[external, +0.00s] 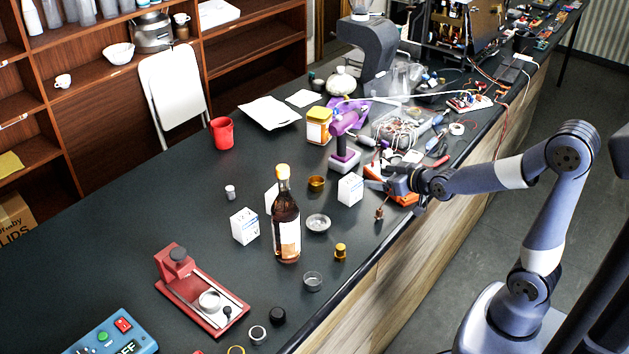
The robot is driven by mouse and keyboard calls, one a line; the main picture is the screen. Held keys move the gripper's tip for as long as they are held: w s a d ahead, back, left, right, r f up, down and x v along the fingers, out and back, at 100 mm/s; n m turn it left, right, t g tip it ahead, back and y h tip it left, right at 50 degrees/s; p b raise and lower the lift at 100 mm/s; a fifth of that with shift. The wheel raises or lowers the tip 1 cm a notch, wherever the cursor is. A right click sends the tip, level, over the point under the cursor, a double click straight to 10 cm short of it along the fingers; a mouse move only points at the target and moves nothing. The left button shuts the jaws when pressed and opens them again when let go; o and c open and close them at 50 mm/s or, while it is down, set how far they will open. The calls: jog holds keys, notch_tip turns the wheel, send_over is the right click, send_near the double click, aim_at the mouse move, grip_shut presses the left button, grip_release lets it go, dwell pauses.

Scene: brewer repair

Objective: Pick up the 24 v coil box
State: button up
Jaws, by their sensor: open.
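Small white boxes stand on the dark bench in the external view. One white box (245,226) is left of the brown bottle, and another white box (350,189) is right of it. A third white box (271,199) is partly hidden behind the bottle. Their printing is too small to read, so I cannot tell which is the 24 V coil box. My gripper (372,180) is open over the bench's right side, just right of the right-hand box and apart from it. I see nothing held in it.
The brown bottle (286,222) stands upright among the boxes. A brass cup (316,184), a metal dish (318,223) and a brass fitting (340,252) are close by. A purple tool (346,140) and tangled wires (398,131) crowd behind my gripper. The bench's left side is mostly clear.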

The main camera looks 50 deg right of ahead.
send_near(357, 183)
jog(key=p+x, duration=0.1)
jog(key=x, duration=0.4)
jog(key=shift+w+a+f, duration=0.1)
jog(key=shift+w+a, duration=0.05)
jog(key=shift+w, duration=0.1)
jog(key=shift+w+f+p, duration=0.15)
jog(key=shift+w+p, duration=0.15)
jog(key=shift+w, duration=0.3)
jog(key=shift+d+p+x, duration=0.1)
jog(key=shift+p+x, duration=0.25)
jog(key=shift+x, duration=0.7)
jog(key=shift+d+p+x, duration=0.15)
jog(key=shift+p+x, duration=0.2)
jog(key=shift+x, duration=0.7)
jog(key=shift+s, duration=0.1)
jog(key=c, duration=1.2)
